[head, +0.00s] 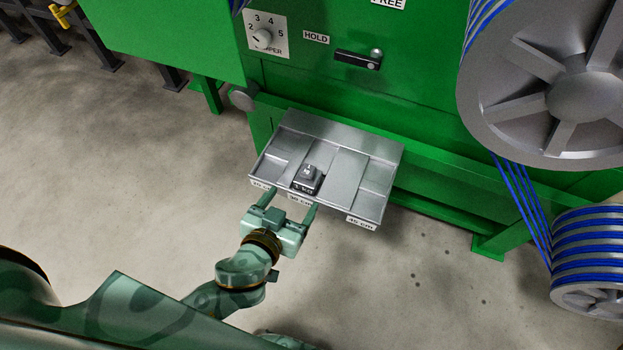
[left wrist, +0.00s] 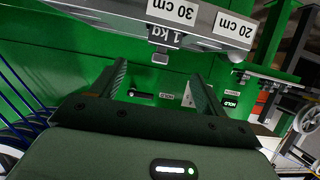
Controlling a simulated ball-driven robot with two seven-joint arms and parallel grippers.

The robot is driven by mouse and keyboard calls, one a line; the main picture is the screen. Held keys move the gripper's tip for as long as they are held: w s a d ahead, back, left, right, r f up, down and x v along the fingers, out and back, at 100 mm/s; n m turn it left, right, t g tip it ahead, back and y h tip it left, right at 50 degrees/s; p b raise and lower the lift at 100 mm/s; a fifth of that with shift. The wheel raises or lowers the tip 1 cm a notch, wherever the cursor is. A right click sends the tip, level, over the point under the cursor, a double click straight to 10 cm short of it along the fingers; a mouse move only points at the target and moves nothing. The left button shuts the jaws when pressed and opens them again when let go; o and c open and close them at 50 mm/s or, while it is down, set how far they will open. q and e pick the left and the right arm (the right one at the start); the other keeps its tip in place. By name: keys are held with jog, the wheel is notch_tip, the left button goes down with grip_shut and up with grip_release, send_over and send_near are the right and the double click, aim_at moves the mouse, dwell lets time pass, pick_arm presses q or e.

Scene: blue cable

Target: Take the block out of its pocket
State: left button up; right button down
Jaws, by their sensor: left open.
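The block (head: 307,184) is a small dark grey weight marked 1 kg with a pale knob on top. It sits upright in the pocket labelled 30 cm of the grey metal tray (head: 379,176). My right gripper is not in view.
The tray is fixed to a green machine (head: 420,100) with a numbered dial (head: 264,37) and a black handle (head: 357,60). A large grey reel (head: 580,95) and a blue cable spool (head: 590,250) stand right. Concrete floor (head: 150,170) lies clear at left.

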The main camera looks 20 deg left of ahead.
aim_at(305, 179)
pick_arm(q)
jog(key=b+x, duration=0.2)
jog(key=x, duration=0.4)
jog(key=shift+w+f, duration=0.1)
jog(key=shift+f, duration=0.15)
jog(key=shift+w+a+f+b, duration=0.1)
jog(key=shift+w+f+b, duration=0.35)
jog(key=shift+w, duration=0.15)
jog(key=b+x, duration=0.1)
jog(key=x, duration=0.2)
jog(key=shift+r, duration=0.15)
jog(key=shift+w, duration=0.2)
jog(key=shift+r, duration=0.15)
grip_shut()
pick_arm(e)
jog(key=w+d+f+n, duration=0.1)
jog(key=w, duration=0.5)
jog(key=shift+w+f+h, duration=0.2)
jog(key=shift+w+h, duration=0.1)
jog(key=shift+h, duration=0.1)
pick_arm(q)
jog(key=shift+r, duration=0.1)
